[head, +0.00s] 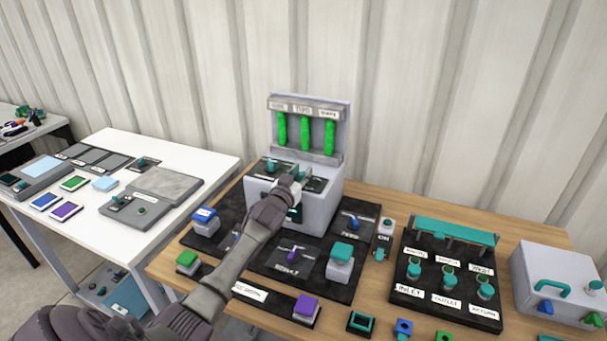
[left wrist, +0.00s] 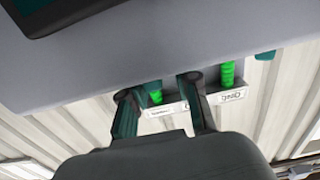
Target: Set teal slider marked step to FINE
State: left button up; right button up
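The grey machine (head: 319,213) stands at the back of the wooden table, with a dark, sloped control panel on top. A teal slider knob (head: 271,167) shows at the left of that panel. I cannot read a STEP or FINE mark, so I cannot tell which teal knob is the step slider. My left gripper (head: 297,177) is over the middle of the panel and hides part of it. In the left wrist view its two fingers (left wrist: 160,89) are apart, with a teal piece near the left finger; contact is unclear. My right gripper is not in view.
Three green columns (head: 305,133) stand on the machine's upright back. A dark board (head: 270,263) with buttons and a purple knob lies in front. A dark panel (head: 447,265) with teal knobs and a grey box (head: 560,285) are at right. A white table (head: 205,163) stands at left.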

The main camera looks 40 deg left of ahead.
pick_arm(q)
jog(key=shift+o, duration=0.5)
jog(key=shift+a, duration=0.1)
jog(key=shift+s+d, duration=0.15)
jog(key=shift+d, duration=0.05)
jog(key=v, duration=1.1)
jog(key=shift+s, duration=0.35)
jog(key=shift+a+f, duration=0.1)
jog(key=shift+f, duration=0.05)
